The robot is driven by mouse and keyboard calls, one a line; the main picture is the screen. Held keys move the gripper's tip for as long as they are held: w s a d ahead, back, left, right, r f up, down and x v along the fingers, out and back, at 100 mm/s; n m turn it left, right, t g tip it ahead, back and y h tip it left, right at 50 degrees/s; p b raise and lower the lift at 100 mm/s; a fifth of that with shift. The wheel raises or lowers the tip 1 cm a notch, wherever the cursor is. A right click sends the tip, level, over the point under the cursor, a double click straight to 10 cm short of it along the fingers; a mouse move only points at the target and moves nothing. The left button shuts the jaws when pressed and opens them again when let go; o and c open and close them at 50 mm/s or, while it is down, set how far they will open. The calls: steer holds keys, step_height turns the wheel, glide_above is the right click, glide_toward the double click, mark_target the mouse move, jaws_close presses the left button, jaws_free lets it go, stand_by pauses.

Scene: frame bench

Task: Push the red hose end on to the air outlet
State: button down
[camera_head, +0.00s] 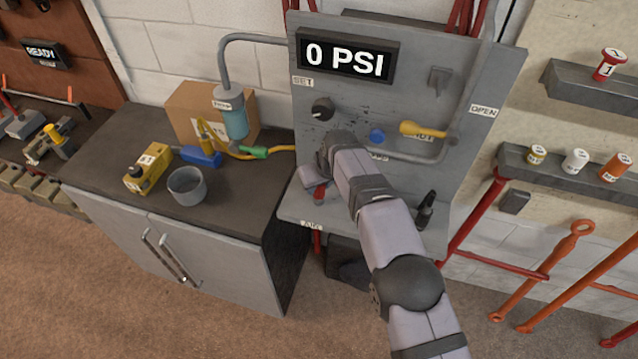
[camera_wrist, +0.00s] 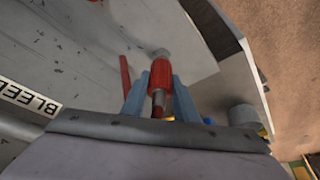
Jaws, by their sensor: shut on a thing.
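The red hose end (camera_wrist: 160,74) sits between the two blue-grey fingers of my gripper (camera_wrist: 159,88) in the wrist view. The fingers are shut on it. A grey round piece (camera_wrist: 160,53) shows at its far end; I cannot tell whether this is the air outlet or whether they touch. In the head view the red hose end (camera_head: 320,193) shows just above the grey shelf (camera_head: 345,221), near the AIR label (camera_head: 311,225). My wrist and forearm hide part of the shelf and panel there, and the air outlet is not clearly visible.
The panel behind carries a 0 PSI display (camera_head: 346,62), a black knob (camera_head: 322,108), a blue knob (camera_head: 376,135) and a yellow lever (camera_head: 423,130). A black bottle-like thing (camera_head: 426,208) stands at the shelf's right. A grey cup (camera_head: 187,186) stands on the left bench.

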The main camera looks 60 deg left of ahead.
steer(key=shift+f+b, duration=0.3)
steer(key=shift+f, duration=0.2)
steer(key=c, duration=1.3)
jaws_free()
steer(key=shift+c, duration=0.2)
steer(key=shift+r, duration=0.1)
steer(key=b+v, duration=0.3)
steer(key=v, duration=0.4)
steer(key=shift+r, duration=0.15)
